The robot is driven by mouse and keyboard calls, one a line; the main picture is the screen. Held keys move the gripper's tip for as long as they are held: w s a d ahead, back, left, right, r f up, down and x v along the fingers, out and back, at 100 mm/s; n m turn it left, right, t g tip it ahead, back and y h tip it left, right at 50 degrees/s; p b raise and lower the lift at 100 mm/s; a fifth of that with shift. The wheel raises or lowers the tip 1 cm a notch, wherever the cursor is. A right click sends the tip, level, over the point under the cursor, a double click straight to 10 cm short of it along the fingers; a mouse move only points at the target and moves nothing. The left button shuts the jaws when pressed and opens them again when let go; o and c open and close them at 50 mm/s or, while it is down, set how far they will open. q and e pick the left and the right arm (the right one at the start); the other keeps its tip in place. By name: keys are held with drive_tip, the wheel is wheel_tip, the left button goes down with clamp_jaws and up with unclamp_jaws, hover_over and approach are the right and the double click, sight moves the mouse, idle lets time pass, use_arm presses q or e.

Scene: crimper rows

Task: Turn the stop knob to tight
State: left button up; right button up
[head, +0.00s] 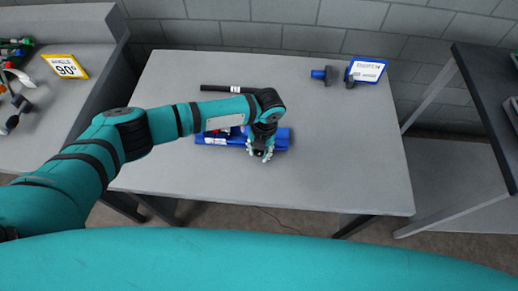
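A blue tool (282,138) lies across the middle of the grey table, with red and white parts near its left half. My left arm reaches over it from the left and covers part of it. My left gripper (261,153) points down at the tool's front edge, right of its middle. Something dark shows between or just behind the fingertips, too small to make out. Whether the fingers are closed on it cannot be told. I cannot pick out the stop knob; it may be hidden by the gripper. My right gripper is not in view.
A black bar (228,89) lies behind the tool. A dark part with a blue end (322,74) and a blue-and-white sign (367,71) stand at the back right. A yellow-edged "90°" sign (66,66) stands on the left bench. The table's right side is clear.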

use_arm(q)
drive_tip(key=o, duration=0.5)
wheel_tip(320, 180, up, 12)
drive_tip(key=d, duration=0.1)
drive_tip(key=shift+w, duration=0.15)
drive_tip(key=shift+d, duration=0.1)
